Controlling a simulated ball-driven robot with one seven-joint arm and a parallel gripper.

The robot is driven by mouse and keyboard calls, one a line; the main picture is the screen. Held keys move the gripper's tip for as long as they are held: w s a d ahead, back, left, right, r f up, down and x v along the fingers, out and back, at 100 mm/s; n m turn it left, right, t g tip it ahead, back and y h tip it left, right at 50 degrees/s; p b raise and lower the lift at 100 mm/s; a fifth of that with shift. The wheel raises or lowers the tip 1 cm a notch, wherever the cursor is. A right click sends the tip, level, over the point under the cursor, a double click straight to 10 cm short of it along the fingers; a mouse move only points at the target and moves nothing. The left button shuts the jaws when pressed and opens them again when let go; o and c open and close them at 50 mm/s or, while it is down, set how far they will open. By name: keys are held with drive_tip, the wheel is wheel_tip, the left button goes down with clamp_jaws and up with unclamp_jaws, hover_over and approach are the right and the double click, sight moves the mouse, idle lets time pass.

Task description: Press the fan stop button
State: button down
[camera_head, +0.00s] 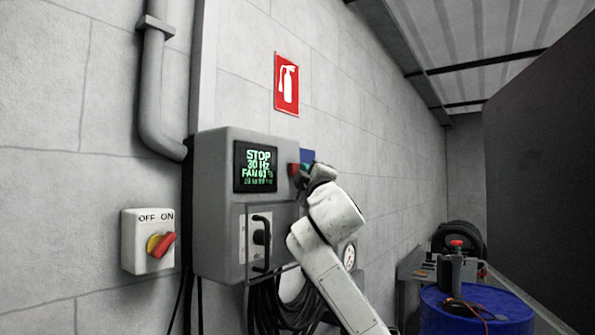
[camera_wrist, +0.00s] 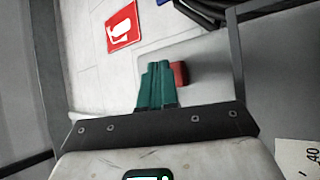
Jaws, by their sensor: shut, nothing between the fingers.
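A grey control box (camera_head: 215,205) is fixed to the wall, with a dark screen (camera_head: 256,166) reading STOP, 30 Hz and a FAN line in green. A red button (camera_head: 293,169) stands out from the box right of the screen; it also shows in the wrist view (camera_wrist: 181,73), just right of my fingertips. I cannot read any label on it. My gripper (camera_head: 304,169) is shut and empty, close beside the button. In the wrist view its green fingers (camera_wrist: 157,66) are together and partly overlap the button's left side. I cannot tell whether they touch it.
A white OFF/ON switch box (camera_head: 133,240) with a red knob is on the wall at left. A black handle (camera_head: 261,243) and hanging cables (camera_head: 280,308) are below the screen. A blue drum (camera_head: 475,318) stands at lower right. A red extinguisher sign (camera_head: 286,84) hangs above.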

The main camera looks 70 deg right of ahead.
drive_tip(key=shift+s+a, duration=0.1)
drive_tip(key=shift+s, duration=0.25)
drive_tip(key=s, duration=0.2)
drive_tip(key=s+a, duration=0.1)
drive_tip(key=s, duration=0.2)
drive_tip(key=shift+s+a, duration=0.35)
drive_tip(key=shift+a, duration=0.05)
idle(1.0)
